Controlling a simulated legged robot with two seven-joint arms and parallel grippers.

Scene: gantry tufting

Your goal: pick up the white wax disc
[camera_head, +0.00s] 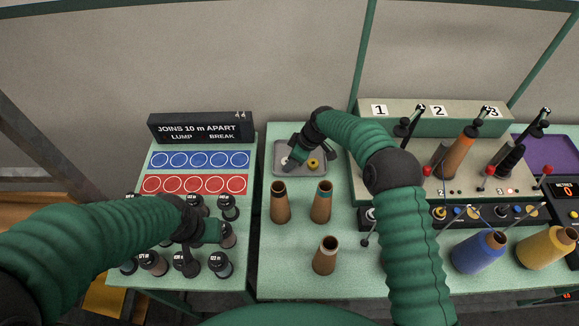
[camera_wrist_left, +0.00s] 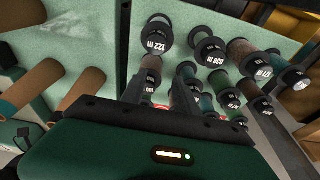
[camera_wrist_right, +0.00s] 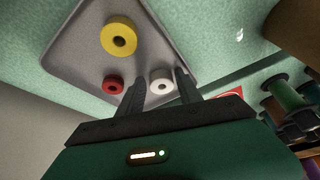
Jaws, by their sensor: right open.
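The white wax disc (camera_wrist_right: 161,80) lies on the grey tray, and in the right wrist view it shows between the two dark fingers of my right gripper (camera_wrist_right: 158,88). The jaws are open, and I cannot tell whether either finger touches the disc. In the head view my right gripper (camera_head: 291,161) is over the left part of the tray (camera_head: 316,145), and only a bit of the white disc (camera_head: 284,162) shows. My left gripper (camera_head: 212,232) is over the spools on the left table; its fingers are not clear.
A yellow disc (camera_wrist_right: 118,39) and a red disc (camera_wrist_right: 113,85) share the tray. Brown cones (camera_head: 280,203) stand in front of it. Several labelled spools (camera_head: 219,264) stand on the left table, before a sign (camera_head: 201,128). A machine with cones (camera_head: 461,150) stands at right.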

